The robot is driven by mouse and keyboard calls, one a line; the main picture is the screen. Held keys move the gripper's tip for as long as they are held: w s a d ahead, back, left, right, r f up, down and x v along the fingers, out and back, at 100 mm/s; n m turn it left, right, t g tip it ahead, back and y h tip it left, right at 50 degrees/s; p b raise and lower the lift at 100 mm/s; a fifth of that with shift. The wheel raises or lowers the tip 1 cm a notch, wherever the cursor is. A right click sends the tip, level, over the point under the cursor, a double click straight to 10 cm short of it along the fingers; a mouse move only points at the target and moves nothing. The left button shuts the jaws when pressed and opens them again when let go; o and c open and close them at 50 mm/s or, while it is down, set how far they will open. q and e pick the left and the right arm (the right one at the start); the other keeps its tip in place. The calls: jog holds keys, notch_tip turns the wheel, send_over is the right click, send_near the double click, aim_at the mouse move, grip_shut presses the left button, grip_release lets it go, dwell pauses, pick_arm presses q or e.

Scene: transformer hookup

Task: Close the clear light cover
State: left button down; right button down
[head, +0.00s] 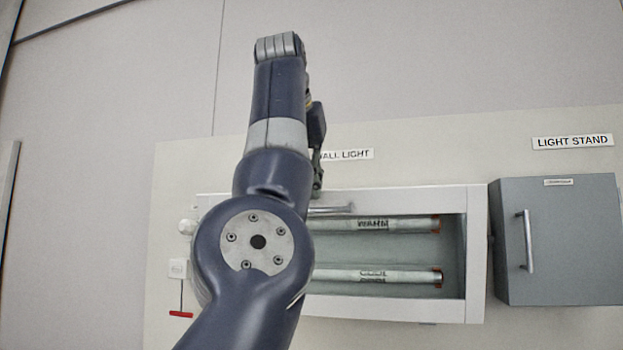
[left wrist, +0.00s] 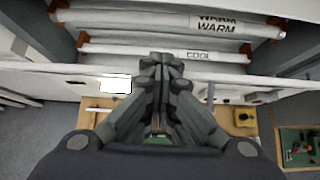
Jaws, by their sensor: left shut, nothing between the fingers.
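The white-framed wall light box (head: 476,255) is on the wall panel, partly hidden behind my left arm. Two tubes show inside: the warm tube (head: 405,225) above the cool tube (head: 395,274). A grey bar handle (head: 332,210) shows near the top of the frame, just right of my arm. The clear cover itself is hard to make out, and I cannot tell its exact angle. My left gripper (head: 317,188) is at the box's top edge, close to the handle. In the left wrist view its fingertips (left wrist: 161,60) are together and empty, below the cool tube (left wrist: 150,50). My right gripper is out of view.
A grey cabinet (head: 570,245) with a vertical handle stands right of the box. A small red pull handle (head: 181,314) hangs at lower left.

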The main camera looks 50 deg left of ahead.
pick_arm(q)
jog(key=shift+w+f, duration=0.1)
jog(key=shift+f, duration=0.2)
